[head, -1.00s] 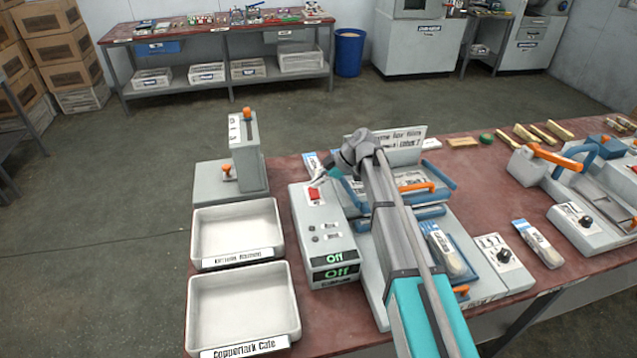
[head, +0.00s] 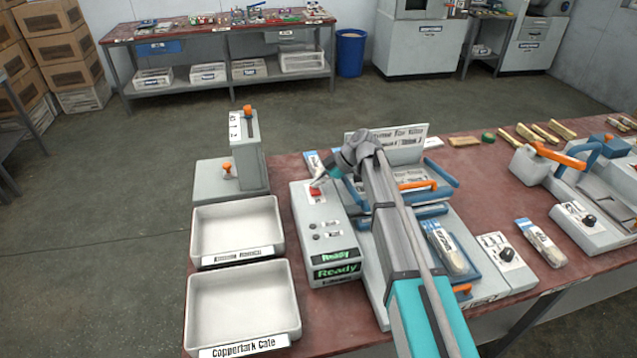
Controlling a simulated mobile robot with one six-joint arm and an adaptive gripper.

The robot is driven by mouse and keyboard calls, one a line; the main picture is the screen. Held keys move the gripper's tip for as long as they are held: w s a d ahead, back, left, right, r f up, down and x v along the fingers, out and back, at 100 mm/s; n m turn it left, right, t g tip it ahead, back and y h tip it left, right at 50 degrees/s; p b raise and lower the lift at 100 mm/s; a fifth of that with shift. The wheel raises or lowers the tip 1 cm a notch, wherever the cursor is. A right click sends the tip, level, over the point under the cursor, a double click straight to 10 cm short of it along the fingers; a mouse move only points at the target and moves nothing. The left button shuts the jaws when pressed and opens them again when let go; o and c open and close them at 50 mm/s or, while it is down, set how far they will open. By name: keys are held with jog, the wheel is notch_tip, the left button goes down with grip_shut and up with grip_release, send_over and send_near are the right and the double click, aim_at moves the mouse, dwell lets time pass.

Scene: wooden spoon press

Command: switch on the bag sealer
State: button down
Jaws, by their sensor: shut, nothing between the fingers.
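The bag sealer's control box (head: 341,238) is a grey box on the red-brown table. Its front display (head: 337,271) reads "Ready" in green. A red switch (head: 316,194) sits on its top near the back edge, with small knobs in front of it. My gripper (head: 319,183) is shut and empty, with its tip at the red switch; I cannot tell whether it touches. My arm crosses the sealer bed to the right of the box and hides part of it.
Two white trays (head: 192,237) stand left of the box, the front one labelled Coppertark Cafe. A grey device with an orange knob (head: 247,111) stands behind them. Packed bags (head: 541,242) and another press (head: 578,180) with an orange handle lie to the right.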

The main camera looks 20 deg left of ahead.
aim_at(320, 191)
jog(key=shift+s, duration=0.1)
jog(key=shift+s+d+r, duration=0.1)
jog(key=shift+s+d, duration=0.3)
jog(key=shift+s, duration=0.15)
jog(key=shift+r, duration=0.15)
dwell(0.4)
jog(key=r+p, duration=0.4)
jog(key=p, duration=0.1)
jog(key=shift+s+d+r, duration=0.25)
jog(key=shift+d, duration=0.05)
jog(key=p+v, duration=0.6)
jog(key=v, duration=0.3)
jog(key=shift+d, duration=0.25)
jog(key=shift+w, duration=0.1)
jog(key=shift+w, duration=0.15)
